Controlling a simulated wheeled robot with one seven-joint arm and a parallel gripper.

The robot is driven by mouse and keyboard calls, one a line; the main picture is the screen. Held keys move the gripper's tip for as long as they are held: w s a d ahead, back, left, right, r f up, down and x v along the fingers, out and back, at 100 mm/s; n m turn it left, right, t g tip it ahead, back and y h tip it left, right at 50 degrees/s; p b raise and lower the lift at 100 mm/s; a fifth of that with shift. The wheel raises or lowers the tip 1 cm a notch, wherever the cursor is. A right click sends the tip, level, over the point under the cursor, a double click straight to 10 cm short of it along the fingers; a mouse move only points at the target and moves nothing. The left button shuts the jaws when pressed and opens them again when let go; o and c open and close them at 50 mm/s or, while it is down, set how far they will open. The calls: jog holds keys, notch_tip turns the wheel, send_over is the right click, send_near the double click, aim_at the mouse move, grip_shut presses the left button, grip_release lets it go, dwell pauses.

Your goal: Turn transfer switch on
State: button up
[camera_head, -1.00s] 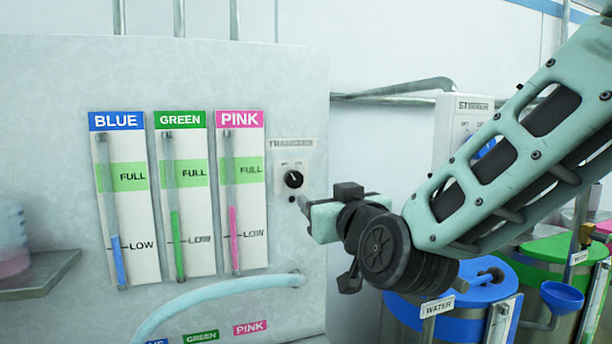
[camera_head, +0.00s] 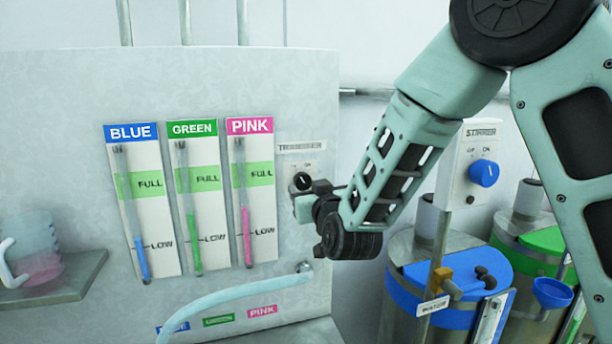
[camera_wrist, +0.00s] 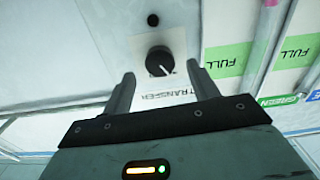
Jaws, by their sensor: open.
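The transfer switch (camera_head: 302,181) is a black round knob with a white pointer line on a pale plate, below the TRANSFER label (camera_head: 301,147) on the grey panel. In the wrist view the knob (camera_wrist: 159,61) lies just beyond and between my two open fingers, apart from them, with the label (camera_wrist: 166,97) partly between the fingers. My gripper (camera_wrist: 157,82) is open and empty. In the head view my gripper (camera_head: 300,203) is close to the panel at the knob's lower edge; its fingertips are hard to make out there.
BLUE, GREEN and PINK level gauges (camera_head: 250,200) stand left of the switch. A pale hose (camera_head: 225,293) curves below. A STIRRER box (camera_head: 470,165) with a blue knob and blue and green drums (camera_head: 462,275) are at right. A shelf (camera_head: 70,276) holds a beaker (camera_head: 35,245).

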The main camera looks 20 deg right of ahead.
aim_at(304, 183)
jog(key=shift+w+p, duration=0.45)
jog(key=shift+w, duration=1.2)
jog(key=c, duration=1)
